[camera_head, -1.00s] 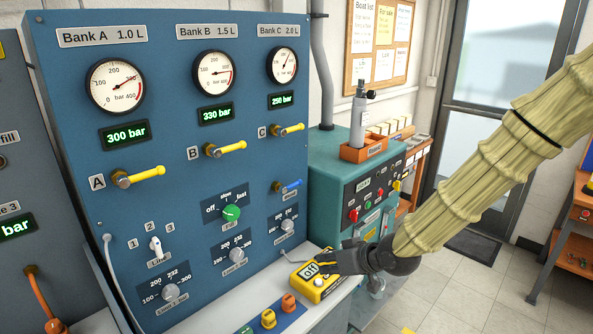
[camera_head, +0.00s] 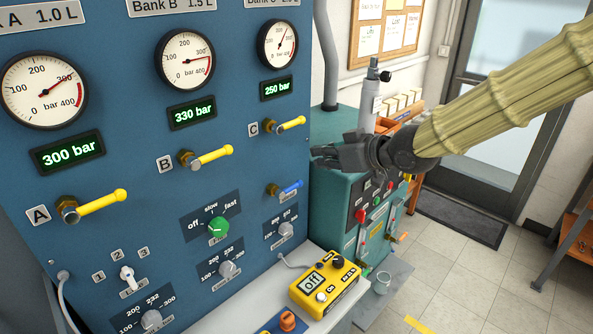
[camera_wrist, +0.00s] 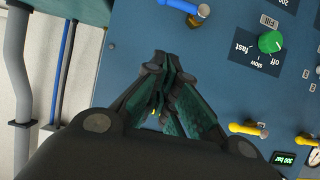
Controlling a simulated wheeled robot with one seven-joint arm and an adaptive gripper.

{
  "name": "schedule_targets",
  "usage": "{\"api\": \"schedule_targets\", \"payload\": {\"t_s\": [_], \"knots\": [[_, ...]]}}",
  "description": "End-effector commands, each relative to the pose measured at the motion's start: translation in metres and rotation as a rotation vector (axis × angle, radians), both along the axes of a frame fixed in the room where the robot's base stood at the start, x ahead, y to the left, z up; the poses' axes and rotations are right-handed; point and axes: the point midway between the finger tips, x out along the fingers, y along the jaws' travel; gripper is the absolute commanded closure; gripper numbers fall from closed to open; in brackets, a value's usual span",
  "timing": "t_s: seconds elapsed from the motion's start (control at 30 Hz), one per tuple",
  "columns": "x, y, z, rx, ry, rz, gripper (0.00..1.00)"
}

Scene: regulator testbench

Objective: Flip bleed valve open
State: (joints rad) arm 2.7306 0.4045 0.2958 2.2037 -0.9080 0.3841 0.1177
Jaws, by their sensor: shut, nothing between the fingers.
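The blue-handled valve (camera_head: 288,188), which I take for the bleed valve, sits on the lower right of the blue panel. Its handle sticks out to the right and slightly up. In the wrist view its blue handle (camera_wrist: 180,6) shows at the top edge. My gripper (camera_head: 318,157) is shut and empty, just right of the panel's edge in the picture, above the blue handle and below yellow valve C (camera_head: 290,124). I see no contact with the handle. In the wrist view the closed fingers (camera_wrist: 167,65) appear over the panel face.
The blue panel (camera_head: 130,150) also carries yellow valves A (camera_head: 100,202) and B (camera_head: 210,156), gauges and a green knob (camera_head: 219,227). A yellow box (camera_head: 325,286) sits on the ledge below. A teal machine (camera_head: 340,210) stands behind my gripper.

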Motion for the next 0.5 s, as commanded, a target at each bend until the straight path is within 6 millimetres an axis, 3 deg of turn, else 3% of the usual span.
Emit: {"api": "schedule_targets", "payload": {"t_s": [0.23, 0.5], "knots": [[0.022, 0.004, -0.012, 0.0, 0.019, 0.0, 1.0], [0.045, 0.022, -0.027, -0.002, 0.022, 0.001, 1.0]]}}
